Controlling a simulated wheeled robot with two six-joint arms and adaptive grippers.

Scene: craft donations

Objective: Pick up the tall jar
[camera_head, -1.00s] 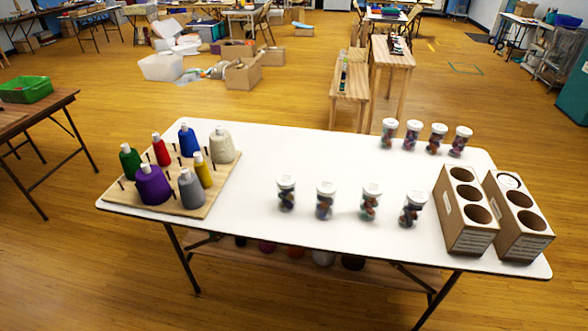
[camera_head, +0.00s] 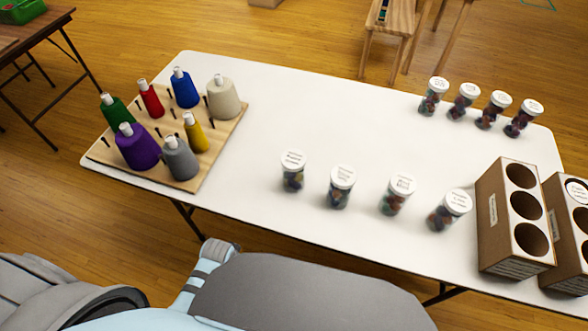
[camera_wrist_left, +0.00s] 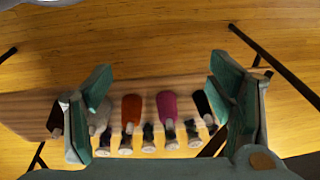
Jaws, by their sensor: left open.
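Several jars with white lids and dark coloured contents stand on the white table (camera_head: 300,110). The front row has a jar at its left end (camera_head: 292,172), two middle jars (camera_head: 341,188) (camera_head: 396,196) and a right-end jar (camera_head: 449,211). A back row starts with a jar (camera_head: 433,96) at its left. I cannot tell which is the tall jar. My left gripper (camera_wrist_left: 160,85) is open and empty in the left wrist view, below table height, with its fingers wide apart facing a wooden shelf. My right gripper is not in view.
A pegboard (camera_head: 198,178) with several thread cones stands at the table's left. Two cartons with round holes (camera_head: 487,225) (camera_head: 568,245) stand at the right; the right one holds a white-lidded item. Orange (camera_wrist_left: 131,110) and magenta (camera_wrist_left: 167,106) cones show on the low shelf.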

